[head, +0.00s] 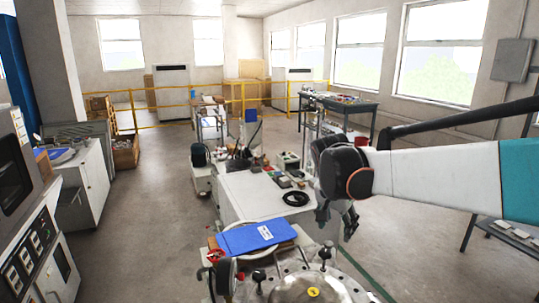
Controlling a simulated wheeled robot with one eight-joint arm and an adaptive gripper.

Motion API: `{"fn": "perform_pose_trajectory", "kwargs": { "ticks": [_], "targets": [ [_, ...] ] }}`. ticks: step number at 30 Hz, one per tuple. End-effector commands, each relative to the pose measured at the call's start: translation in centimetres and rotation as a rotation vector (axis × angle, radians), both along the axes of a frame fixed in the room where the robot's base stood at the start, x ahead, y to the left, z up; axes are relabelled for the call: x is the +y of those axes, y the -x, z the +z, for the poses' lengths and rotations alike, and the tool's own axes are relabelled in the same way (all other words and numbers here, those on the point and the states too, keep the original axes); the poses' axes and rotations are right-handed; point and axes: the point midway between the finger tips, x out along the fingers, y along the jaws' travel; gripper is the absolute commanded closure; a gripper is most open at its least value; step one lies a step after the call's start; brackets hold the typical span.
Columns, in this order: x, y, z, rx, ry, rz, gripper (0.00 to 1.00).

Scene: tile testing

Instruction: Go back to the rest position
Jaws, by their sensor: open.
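My gripper (337,218) hangs at the end of my arm, right of the picture's middle, with its fingers pointing down. It is open, and I see nothing between its fingers. It appears in front of the right end of a white cabinet (240,188). The arm reaches in from the right edge. My gripper's black wrist hides part of the room behind it.
A blue folder (257,236) lies near a round metal vessel (308,289) with clamps in front. A black coil (296,198) and small items sit on the white cabinet. Machines (28,215) stand at left, a dark table (347,106) behind. Floor at left (140,225) is clear.

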Motion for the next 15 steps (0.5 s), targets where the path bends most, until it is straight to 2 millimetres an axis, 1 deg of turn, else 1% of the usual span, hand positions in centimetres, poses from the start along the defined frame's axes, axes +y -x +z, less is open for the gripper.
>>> {"fn": "perform_pose_trajectory", "kwargs": {
  "ticks": [1,6,12,15],
  "targets": [
    [-0.4,1.6,0.6,-0.006,-0.001,0.033,0.44],
    [-1.0,6.0,2.1,-0.031,-0.002,0.159,0.44],
    [-1.5,11.2,2.8,-0.066,0.008,0.301,0.44],
    [-1.7,13.8,2.8,-0.086,0.017,0.371,0.44]
  ]
}}
